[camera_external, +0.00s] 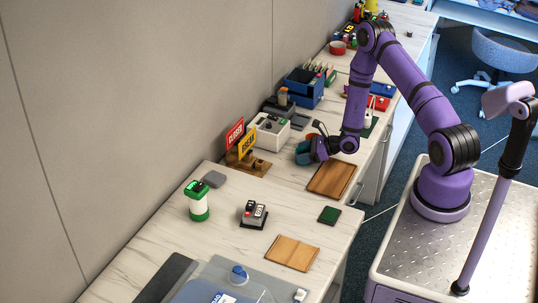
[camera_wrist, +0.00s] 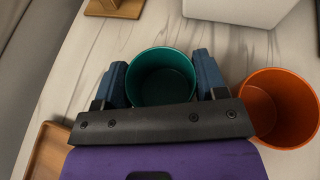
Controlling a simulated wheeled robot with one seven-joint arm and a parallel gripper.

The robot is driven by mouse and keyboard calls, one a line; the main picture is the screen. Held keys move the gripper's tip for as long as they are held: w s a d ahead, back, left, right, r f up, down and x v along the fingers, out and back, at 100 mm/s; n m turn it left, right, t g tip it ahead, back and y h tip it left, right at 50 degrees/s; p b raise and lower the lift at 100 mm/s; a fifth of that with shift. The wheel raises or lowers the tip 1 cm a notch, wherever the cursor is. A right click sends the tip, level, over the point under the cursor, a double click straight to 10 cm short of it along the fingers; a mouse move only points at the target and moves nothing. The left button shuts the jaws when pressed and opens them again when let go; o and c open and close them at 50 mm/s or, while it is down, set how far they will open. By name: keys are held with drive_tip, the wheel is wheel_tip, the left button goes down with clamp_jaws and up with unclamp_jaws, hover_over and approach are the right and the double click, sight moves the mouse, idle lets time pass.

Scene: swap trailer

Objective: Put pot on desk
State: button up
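A teal pot (camera_wrist: 160,77) stands between the two blue fingers of my gripper (camera_wrist: 162,80) in the wrist view, its open rim facing the camera. The fingers lie close along both its sides; whether they press on it is unclear. An orange pot (camera_wrist: 280,108) is just right of my gripper, apart from the teal one. In the external view my gripper (camera_external: 308,150) is low over the marble-patterned desk (camera_external: 228,239), near its back section.
A brown wooden tray (camera_external: 331,179) lies just in front of my gripper. A white box (camera_external: 270,132) and a wooden stand with red and yellow signs (camera_external: 245,161) are to the left. Nearer are a light wooden board (camera_external: 292,253) and a green square (camera_external: 329,215).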

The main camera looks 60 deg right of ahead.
drive_tip(key=o, duration=0.4)
